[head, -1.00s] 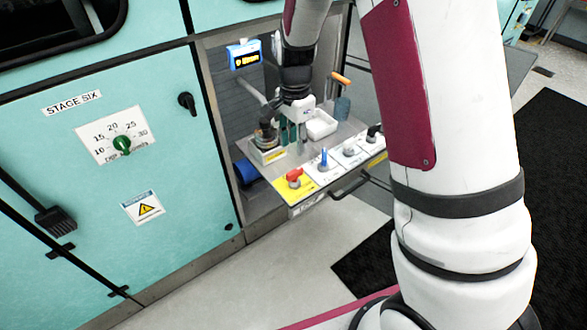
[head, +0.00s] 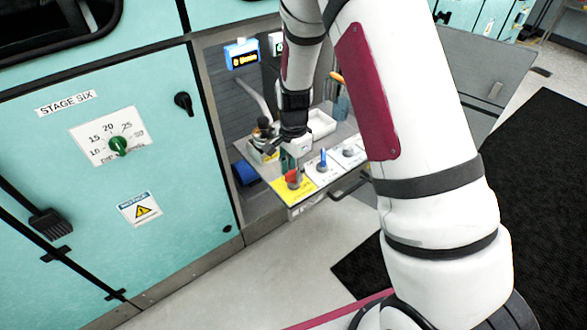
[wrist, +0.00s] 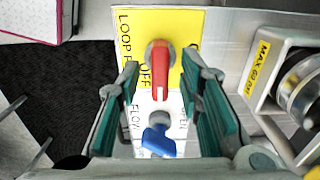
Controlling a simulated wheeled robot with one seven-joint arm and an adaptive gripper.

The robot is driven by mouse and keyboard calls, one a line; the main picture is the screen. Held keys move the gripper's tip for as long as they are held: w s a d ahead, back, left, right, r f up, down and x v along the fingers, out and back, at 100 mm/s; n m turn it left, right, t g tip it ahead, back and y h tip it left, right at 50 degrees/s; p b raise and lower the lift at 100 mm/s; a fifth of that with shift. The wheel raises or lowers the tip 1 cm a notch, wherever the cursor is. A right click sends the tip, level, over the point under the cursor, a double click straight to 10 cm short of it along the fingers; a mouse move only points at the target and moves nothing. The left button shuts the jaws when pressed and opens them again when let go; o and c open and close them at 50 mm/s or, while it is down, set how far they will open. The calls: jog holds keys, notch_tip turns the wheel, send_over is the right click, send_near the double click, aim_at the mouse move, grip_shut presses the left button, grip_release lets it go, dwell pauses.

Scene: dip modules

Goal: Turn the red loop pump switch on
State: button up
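The red loop pump switch (wrist: 161,72) sits on a yellow plate (wrist: 180,22) in the wrist view. Its red handle points down the picture, beside the word OFF; the plate's other wording is partly hidden. In the head view the red switch (head: 292,177) is at the near left corner of the panel. My gripper (wrist: 162,82) is open, with one green-padded finger on each side of the switch. I cannot tell whether either finger touches it. In the head view my gripper (head: 291,158) points down just above the switch.
A blue switch (wrist: 157,142) on a white plate is beside the red one. Another switch (head: 348,150) follows along the panel. A white tray (head: 320,124) stands behind. A box marked MAX (wrist: 262,65) with a round metal part is at right in the wrist view.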

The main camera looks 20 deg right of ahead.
grip_shut()
jog(key=shift+n, duration=0.3)
jog(key=n, duration=1.1)
jog(key=shift+n, duration=0.3)
jog(key=n, duration=0.5)
jog(key=shift+n, duration=0.3)
jog(key=shift+o, duration=0.5)
grip_release()
